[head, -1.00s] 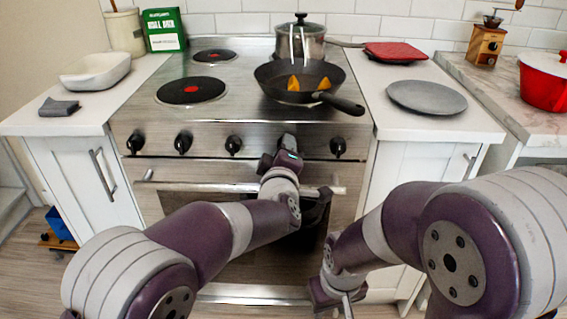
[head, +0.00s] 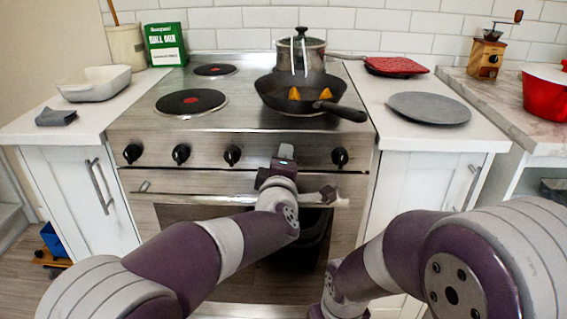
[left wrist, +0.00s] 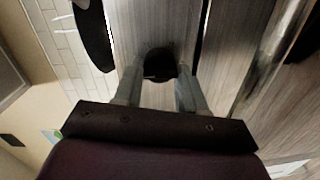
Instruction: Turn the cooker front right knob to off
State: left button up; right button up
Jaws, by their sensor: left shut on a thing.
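The cooker (head: 215,124) has a row of black knobs along its steel front panel. My left gripper (head: 285,152) is at the panel and covers one knob, between the middle knob (head: 232,155) and the far-right knob (head: 340,157). In the left wrist view the covered black knob (left wrist: 160,64) sits between the two fingers (left wrist: 158,88), which are shut on it. Its pointer angle cannot be read.
A black frying pan (head: 281,95) with orange pieces stands on the front right hob, its handle (head: 347,112) jutting out above the panel. A lidded pot (head: 307,56) stands behind it. The oven door handle (head: 205,199) runs below the knobs. A grey plate (head: 429,108) lies on the right counter.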

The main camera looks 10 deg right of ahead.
pick_arm(q)
jog(key=o, duration=1)
jog(key=b+v, duration=0.1)
jog(key=v, duration=1.1)
jog(key=shift+s, duration=0.35)
